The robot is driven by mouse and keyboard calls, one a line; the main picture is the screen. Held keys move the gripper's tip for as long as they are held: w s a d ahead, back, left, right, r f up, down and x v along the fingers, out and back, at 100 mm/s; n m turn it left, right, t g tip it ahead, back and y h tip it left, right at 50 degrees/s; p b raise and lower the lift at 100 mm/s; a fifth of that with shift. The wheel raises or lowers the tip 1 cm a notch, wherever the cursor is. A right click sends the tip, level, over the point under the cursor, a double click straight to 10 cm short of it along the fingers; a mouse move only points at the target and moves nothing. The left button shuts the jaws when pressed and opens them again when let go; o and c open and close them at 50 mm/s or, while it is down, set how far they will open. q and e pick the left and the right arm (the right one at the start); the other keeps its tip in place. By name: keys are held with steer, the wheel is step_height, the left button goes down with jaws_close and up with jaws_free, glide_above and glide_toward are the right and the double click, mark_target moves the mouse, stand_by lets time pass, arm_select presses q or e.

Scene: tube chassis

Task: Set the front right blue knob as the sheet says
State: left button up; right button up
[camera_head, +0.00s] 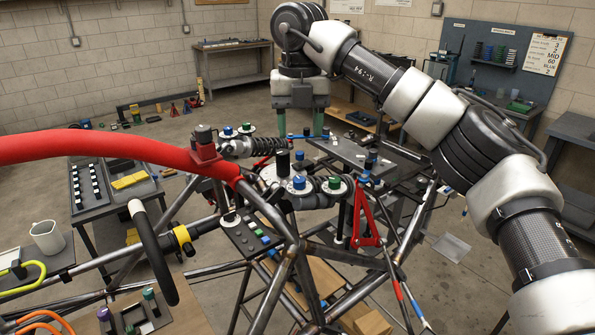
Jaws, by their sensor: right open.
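A blue knob (299,183) sits on a white dial at the nearer damper, left of a green knob (335,182). A second blue knob (228,130) and green knob (246,127) sit at the farther damper. No label shows which corner each is. The sheet (545,52) hangs on the pegboard at the upper right; I read "3", "2", "MID", "60" and "BLUE 2", but its small print is blurred. My right gripper (300,121) is open and empty, fingers down, above and beyond the nearer blue knob in the picture. My left gripper is out of view.
The tube chassis (268,207) with a red padded bar (110,147) fills the middle. A black post (283,162) stands close behind the nearer blue knob. A red bracket (364,215) is to its right. A tool cart (100,205) stands at left. Open floor lies behind.

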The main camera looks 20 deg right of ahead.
mark_target(299, 179)
step_height(299, 179, down, 9)
steer(key=p, duration=0.2)
steer(key=shift+s+f+p, duration=0.1)
steer(key=shift+f+p, duration=0.1)
steer(key=shift+p, duration=0.2)
steer(key=shift+f, duration=0.45)
steer(key=c, duration=0.9)
